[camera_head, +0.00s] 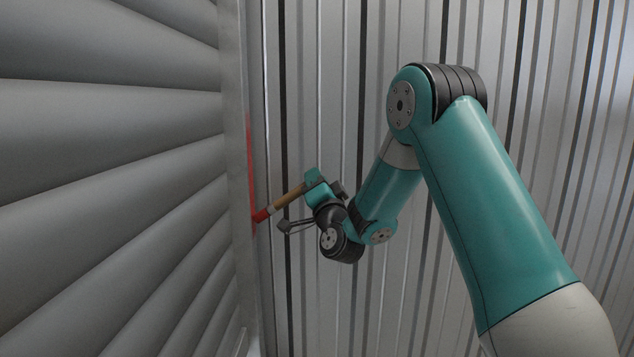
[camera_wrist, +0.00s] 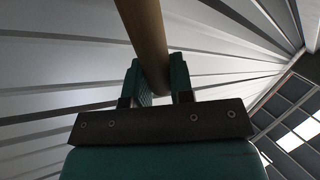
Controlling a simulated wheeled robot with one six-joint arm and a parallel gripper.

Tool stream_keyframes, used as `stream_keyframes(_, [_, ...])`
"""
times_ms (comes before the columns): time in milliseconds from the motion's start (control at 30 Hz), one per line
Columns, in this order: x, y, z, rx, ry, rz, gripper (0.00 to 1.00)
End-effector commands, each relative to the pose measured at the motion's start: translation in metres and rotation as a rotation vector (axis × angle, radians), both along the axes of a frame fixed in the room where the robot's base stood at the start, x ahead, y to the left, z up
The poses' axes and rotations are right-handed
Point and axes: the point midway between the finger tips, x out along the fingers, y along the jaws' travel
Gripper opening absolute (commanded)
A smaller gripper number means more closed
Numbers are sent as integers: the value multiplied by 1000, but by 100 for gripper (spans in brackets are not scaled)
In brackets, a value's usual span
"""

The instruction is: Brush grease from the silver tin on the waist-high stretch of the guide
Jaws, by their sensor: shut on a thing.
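My gripper (camera_wrist: 161,84) is shut on the wooden handle of a brush (camera_wrist: 145,35). In the head view the brush (camera_head: 286,199) reaches left from my gripper (camera_head: 313,180) and slopes down to a red tip. The red tip is at the guide (camera_head: 239,160), a narrow upright metal rail at the edge of the shutter, and seems to touch it. A red streak (camera_head: 251,165) runs up the guide above the tip. The silver tin is not in view. The bristles are out of sight in the wrist view.
A grey slatted roller shutter (camera_head: 110,130) fills the left side, beside the guide. A ribbed metal wall (camera_head: 330,70) stands behind my arm, close to the gripper. The wrist view also shows bright roof panels (camera_wrist: 300,130) at the right.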

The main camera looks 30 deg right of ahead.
Motion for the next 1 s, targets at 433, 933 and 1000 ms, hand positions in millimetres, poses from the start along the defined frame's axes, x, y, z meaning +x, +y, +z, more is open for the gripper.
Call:
stream_keyframes(433, [0, 0, 31, 1, -2, 1, 0])
stream_keyframes(933, [-1, -1, 60, 0, -1, -1, 0])
stream_keyframes(1000, [0, -1, 67, 0, -1, -1, 0])
